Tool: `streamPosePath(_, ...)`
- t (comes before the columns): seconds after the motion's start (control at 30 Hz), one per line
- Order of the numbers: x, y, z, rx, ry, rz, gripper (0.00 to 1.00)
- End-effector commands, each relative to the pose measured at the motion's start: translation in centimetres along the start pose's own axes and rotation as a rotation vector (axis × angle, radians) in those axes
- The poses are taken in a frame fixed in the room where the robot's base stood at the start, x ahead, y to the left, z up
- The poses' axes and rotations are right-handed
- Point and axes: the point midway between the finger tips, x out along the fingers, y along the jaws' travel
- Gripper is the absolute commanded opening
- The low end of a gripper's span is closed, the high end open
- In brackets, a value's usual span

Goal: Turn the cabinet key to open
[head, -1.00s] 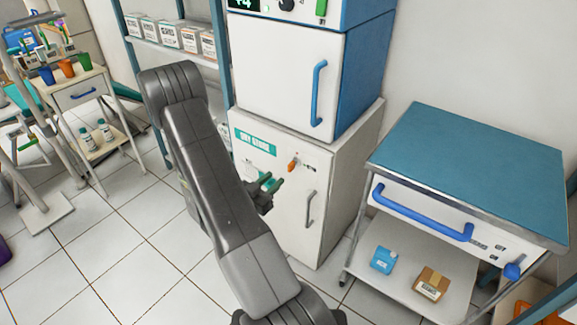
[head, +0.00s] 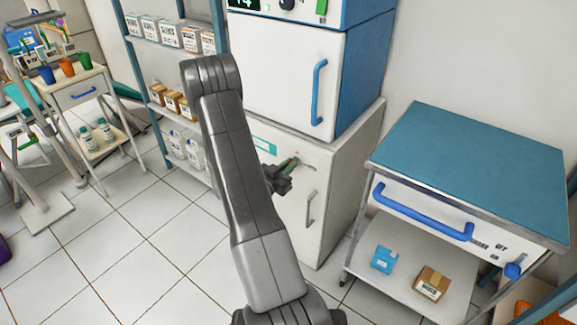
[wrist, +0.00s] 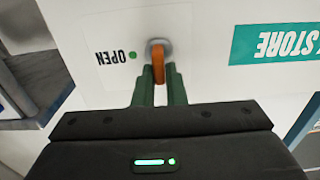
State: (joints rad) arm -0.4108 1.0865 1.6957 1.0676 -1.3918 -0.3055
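The orange cabinet key (wrist: 158,62) sits in a round grey lock on the white cabinet (head: 338,190). In the wrist view, which shows the labels upside down, the key's grip stands upright, and a green dot and the word OPEN (wrist: 115,57) are to its left. My gripper (wrist: 160,80) has its two green fingers on either side of the key, close against it, and looks shut on it. In the head view my gripper (head: 289,165) is at the cabinet front and hides most of the key.
A grey door handle (head: 310,208) is below the lock. A blue-topped cart (head: 470,165) stands to the right, with a blue rail handle. A shelf with boxes (head: 175,38) is behind my arm. A white and blue unit (head: 290,75) sits on the cabinet.

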Motion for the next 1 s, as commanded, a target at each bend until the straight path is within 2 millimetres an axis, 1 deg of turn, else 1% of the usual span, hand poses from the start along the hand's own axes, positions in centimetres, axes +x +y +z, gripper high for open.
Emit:
streamPosePath(0.27, -0.02, 0.0, 0.05, 0.004, 0.0, 0.0, 0.0)
streamPosePath(0.47, -0.02, 0.07, 0.31, 0.051, 0.0, 0.0, 0.0)
streamPosePath(0.67, -0.02, 0.24, 0.61, 0.171, 0.001, 0.0, 0.0)
streamPosePath(1.0, -0.02, 0.64, 0.93, 0.483, 0.002, 0.001, 0.0)
